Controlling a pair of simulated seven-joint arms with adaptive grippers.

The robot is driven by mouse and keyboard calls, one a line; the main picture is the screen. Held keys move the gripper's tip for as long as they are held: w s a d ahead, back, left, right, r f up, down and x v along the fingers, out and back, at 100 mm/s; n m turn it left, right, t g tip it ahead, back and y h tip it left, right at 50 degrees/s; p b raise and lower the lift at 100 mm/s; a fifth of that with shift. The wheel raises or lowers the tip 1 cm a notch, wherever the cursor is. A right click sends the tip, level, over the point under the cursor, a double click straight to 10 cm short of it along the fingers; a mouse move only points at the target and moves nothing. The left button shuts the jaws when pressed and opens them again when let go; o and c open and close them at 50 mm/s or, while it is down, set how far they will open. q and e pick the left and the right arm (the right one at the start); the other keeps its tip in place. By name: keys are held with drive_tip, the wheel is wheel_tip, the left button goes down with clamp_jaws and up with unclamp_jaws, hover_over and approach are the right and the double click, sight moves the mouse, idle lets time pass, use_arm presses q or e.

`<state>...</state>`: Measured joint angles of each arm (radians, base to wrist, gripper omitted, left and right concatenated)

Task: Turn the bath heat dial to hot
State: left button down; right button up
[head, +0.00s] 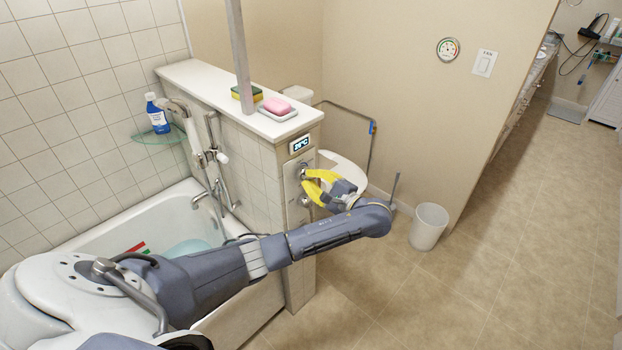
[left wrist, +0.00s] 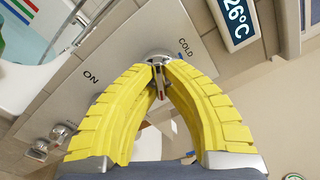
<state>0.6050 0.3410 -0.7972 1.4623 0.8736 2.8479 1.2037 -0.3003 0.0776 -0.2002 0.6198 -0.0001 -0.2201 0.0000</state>
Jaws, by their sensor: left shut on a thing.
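The bath heat dial (left wrist: 158,56) is a small chrome knob on a pale panel on the end of the half wall. The word COLD is printed beside it. My left gripper (left wrist: 161,68) has yellow fingers shut on the dial, which they partly cover. In the head view my left gripper (head: 305,181) reaches the panel from the right, below the temperature display (head: 301,144). The display also shows in the left wrist view (left wrist: 238,16) and reads 26°C. My right gripper is not in view.
Other chrome knobs (left wrist: 61,131) sit on the panel, near the word ON. A pink soap (head: 277,106) and a sponge (head: 246,92) lie on the half wall's ledge. The bathtub (head: 110,222) is at left. A white bin (head: 428,227) stands on open floor.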

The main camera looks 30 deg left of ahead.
use_arm(q)
drive_tip(key=shift+m, duration=0.3)
drive_tip(key=m, duration=1.1)
idle(0.7)
drive_tip(key=shift+m, duration=0.3)
drive_tip(key=c, duration=1.5)
unclamp_jaws()
drive_tip(key=v, duration=1.2)
